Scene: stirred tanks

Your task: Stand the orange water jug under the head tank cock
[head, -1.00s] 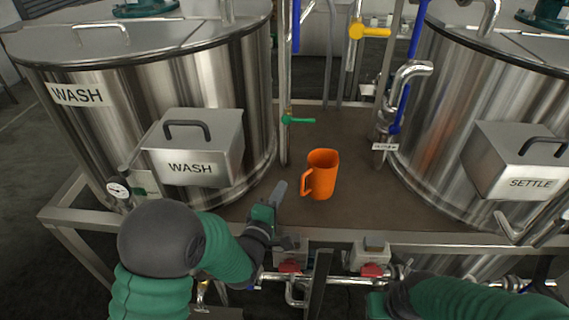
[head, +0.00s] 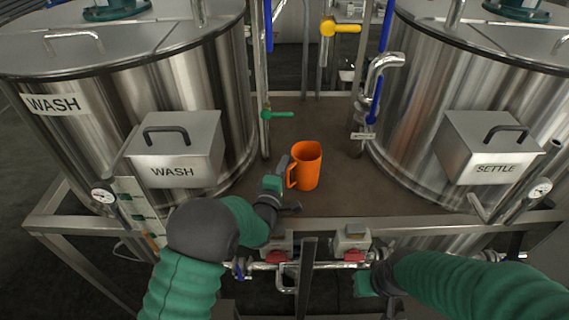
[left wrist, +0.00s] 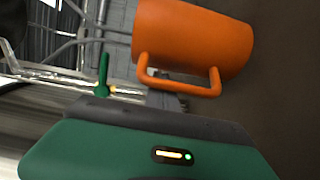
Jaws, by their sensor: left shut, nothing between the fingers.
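The orange water jug (head: 306,166) stands upright on the brown deck between the two tanks, its handle toward the left. It also shows large in the left wrist view (left wrist: 195,40), its handle close in front of my gripper. My left gripper (head: 283,166) is shut and empty, just left of the jug's handle; I cannot tell whether it touches. A cock with a green lever (head: 280,114) sits on a vertical pipe behind the jug, to its left. No label there tells whether it is the head tank cock. My right gripper (head: 368,283) is low at the front, its fingers hidden.
The WASH tank (head: 215,90) stands at left and the SETTLE tank (head: 425,110) at right. Pipes with a yellow lever (head: 342,27) and blue levers rise behind. Red-handled valves (head: 275,256) line the frame's front rail. The deck around the jug is clear.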

